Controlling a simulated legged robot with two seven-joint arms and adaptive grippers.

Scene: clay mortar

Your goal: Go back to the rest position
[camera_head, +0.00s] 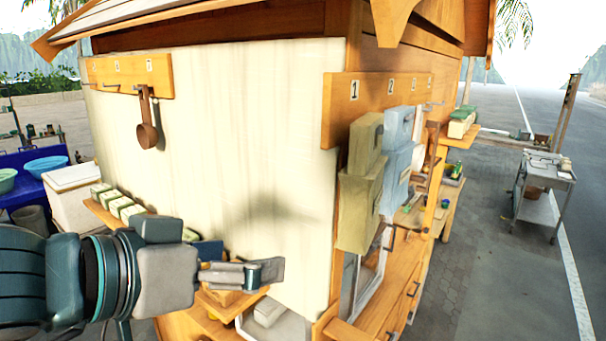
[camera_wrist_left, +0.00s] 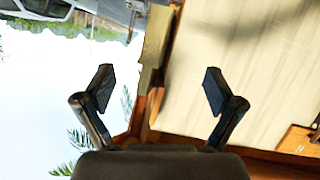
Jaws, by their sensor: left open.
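My left arm comes in from the lower left of the head view. Its gripper (camera_head: 262,273) points to the right, in front of the pale side wall (camera_head: 230,130) of a wooden stall. In the left wrist view the two fingers of this gripper (camera_wrist_left: 160,90) stand wide apart with nothing between them. Behind them are the stall's edge, part of the pale wall and bright sky. My right gripper is in neither view.
A brown ladle (camera_head: 148,132) hangs from a wooden hook rail (camera_head: 128,75). Cloth bags (camera_head: 360,190) hang at the stall's corner. Green-and-white boxes (camera_head: 118,203) sit on a shelf by my left arm. A metal cart (camera_head: 540,190) stands at right on open pavement.

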